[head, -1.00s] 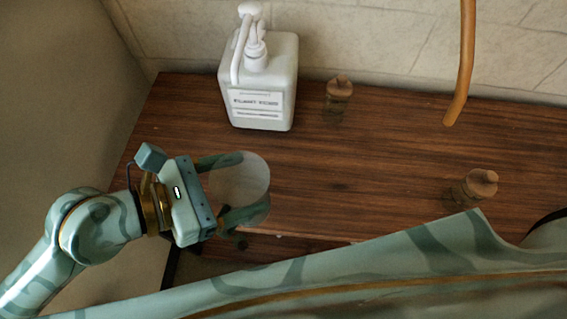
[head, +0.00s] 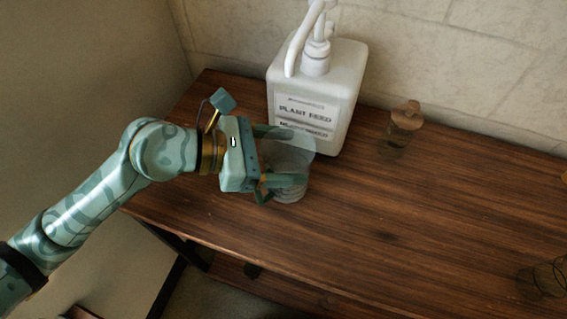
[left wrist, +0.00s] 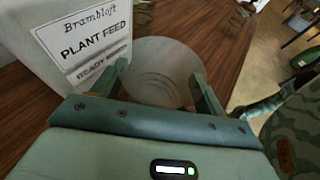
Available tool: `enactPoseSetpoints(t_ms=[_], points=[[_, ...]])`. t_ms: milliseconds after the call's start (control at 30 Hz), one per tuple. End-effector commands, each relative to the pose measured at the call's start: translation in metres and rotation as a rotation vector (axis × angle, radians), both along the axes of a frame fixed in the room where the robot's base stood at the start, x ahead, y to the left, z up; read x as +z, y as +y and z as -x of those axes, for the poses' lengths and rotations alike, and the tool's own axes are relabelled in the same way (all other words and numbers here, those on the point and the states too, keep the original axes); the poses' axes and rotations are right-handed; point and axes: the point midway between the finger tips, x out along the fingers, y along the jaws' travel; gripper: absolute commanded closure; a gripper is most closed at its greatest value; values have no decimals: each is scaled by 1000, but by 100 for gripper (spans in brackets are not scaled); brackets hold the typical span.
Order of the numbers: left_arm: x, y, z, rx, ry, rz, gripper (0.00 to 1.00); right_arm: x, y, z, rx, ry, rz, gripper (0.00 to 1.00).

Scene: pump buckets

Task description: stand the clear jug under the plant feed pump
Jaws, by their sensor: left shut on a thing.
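The plant feed pump (head: 316,92) is a white square bottle with a labelled front and a white pump head, standing at the back of the wooden bench. Its label also shows at the left in the left wrist view (left wrist: 85,35). The clear jug (head: 288,190) is upright in front of the bottle, close to its label side; it also shows in the left wrist view (left wrist: 160,85). My left gripper (head: 296,157) is shut on the jug, one finger on each side. I cannot tell whether the jug touches the bench. My right gripper is not in view.
A small stoppered glass bottle (head: 402,128) stands right of the pump near the wall. Another small glass item (head: 545,280) is at the right edge. The middle of the wooden bench (head: 400,210) is clear. The bench's front edge is below the jug.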

Motion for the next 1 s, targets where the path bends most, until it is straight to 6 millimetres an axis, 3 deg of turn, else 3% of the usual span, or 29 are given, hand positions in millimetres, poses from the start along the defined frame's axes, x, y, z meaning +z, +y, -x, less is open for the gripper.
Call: enactPoseSetpoints(t_ms=[33,133,533,567,633,1000], points=[[-15,0,-1,1,8,1,51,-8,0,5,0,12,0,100],[-33,0,-1,0,8,1,51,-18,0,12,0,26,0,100],[-35,0,-1,1,1,0,51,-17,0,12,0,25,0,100],[-35,0,-1,1,1,0,25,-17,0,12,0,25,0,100],[-35,0,-1,1,1,0,6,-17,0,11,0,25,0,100],[-29,4,0,1,1,-2,6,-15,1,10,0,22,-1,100]])
